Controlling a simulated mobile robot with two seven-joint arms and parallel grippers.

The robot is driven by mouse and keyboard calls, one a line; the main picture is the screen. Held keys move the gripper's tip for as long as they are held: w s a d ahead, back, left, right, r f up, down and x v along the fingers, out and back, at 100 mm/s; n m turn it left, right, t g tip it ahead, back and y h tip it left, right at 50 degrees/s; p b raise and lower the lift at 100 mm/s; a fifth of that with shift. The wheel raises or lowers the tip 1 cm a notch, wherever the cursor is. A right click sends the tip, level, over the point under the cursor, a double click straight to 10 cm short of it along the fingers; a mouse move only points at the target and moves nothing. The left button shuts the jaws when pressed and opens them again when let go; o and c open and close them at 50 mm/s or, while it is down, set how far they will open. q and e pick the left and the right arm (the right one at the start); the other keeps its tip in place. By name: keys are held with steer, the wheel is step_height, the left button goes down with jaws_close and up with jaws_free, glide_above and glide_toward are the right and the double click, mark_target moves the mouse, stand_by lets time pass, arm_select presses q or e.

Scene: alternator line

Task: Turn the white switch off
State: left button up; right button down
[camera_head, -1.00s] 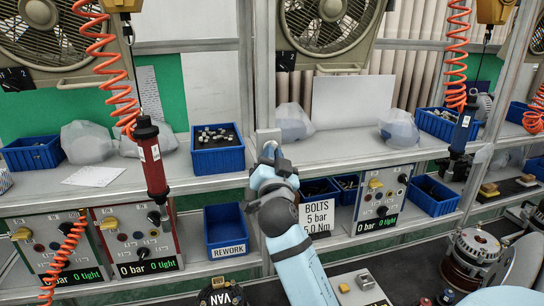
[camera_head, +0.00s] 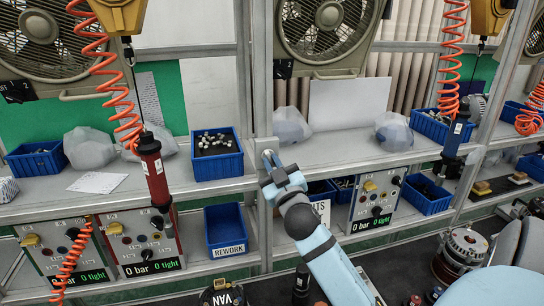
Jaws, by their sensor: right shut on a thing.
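The white switch (camera_head: 264,145) is a small pale box on the upright metal post between the two work bays, at shelf height. My right gripper (camera_head: 270,160) reaches up to it from below and is shut at its lower front. The fingers and the wrist hide the part between the jaws, so the switch's exact position cannot be made out. My left gripper is out of view.
A blue bin with small parts (camera_head: 217,154) stands on the shelf left of the post. A red hanging tool (camera_head: 152,170) is farther left. The blue REWORK bin (camera_head: 226,230) and a control box (camera_head: 376,199) flank my arm below. Fans are above.

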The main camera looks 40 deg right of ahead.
steer(key=shift+r+n+y+p, duration=0.25)
steer(key=shift+n+y+p, duration=0.15)
steer(key=shift+n, duration=0.7)
steer(key=shift+d+f+p, duration=0.1)
steer(key=shift+p, duration=0.25)
steer(key=c, duration=1.2)
jaws_free()
steer(key=shift+f, duration=0.1)
